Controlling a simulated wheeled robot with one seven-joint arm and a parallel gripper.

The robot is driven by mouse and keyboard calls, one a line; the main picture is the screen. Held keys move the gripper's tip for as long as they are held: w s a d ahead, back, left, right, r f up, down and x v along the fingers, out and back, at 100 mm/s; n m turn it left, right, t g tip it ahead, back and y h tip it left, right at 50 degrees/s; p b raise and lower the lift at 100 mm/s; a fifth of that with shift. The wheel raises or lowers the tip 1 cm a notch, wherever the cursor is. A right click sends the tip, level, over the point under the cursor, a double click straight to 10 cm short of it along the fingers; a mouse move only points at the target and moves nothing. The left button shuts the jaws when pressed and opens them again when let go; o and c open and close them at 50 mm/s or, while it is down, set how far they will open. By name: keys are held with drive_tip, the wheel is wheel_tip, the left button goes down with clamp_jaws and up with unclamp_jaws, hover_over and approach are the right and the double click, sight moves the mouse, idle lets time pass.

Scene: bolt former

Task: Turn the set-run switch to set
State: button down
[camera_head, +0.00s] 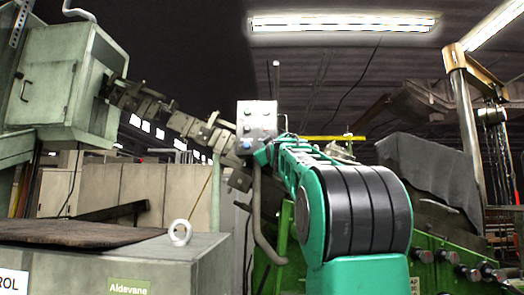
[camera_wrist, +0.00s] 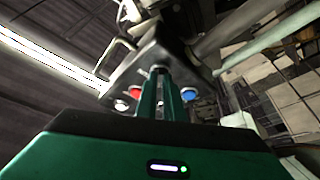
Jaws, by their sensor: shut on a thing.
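A small grey control box (camera_head: 257,118) with a few buttons stands in the middle of the head view, on a bent grey conduit. In the wrist view its dark face (camera_wrist: 183,62) fills the upper middle, tilted, with a red button (camera_wrist: 135,92) to the left of my fingers and a blue button (camera_wrist: 188,94) to the right. My gripper (camera_wrist: 160,74) has its two green fingers close together, with the tips at the box face. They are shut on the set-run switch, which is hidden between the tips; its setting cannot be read. In the head view my green arm reaches to the box.
A pale green machine housing (camera_head: 62,80) is at the upper left, with a linkage running toward the box. Green machinery with knobs (camera_head: 448,257) lies at the right.

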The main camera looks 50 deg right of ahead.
drive_tip(key=shift+a+r+n+t+y, duration=0.15)
drive_tip(key=shift+n+y, duration=0.2)
drive_tip(key=shift+n, duration=0.4)
drive_tip(key=shift+a+r+n+t+y, duration=0.15)
drive_tip(key=shift+n+y, duration=0.2)
drive_tip(key=shift+n, duration=0.4)
drive_tip(key=shift+w+d+f, duration=0.1)
drive_tip(key=c, duration=1.9)
unclamp_jaws()
drive_tip(key=shift+o, duration=0.2)
drive_tip(key=shift+d+f, duration=0.1)
drive_tip(key=v, duration=1)
drive_tip(key=shift+s+a, duration=0.3)
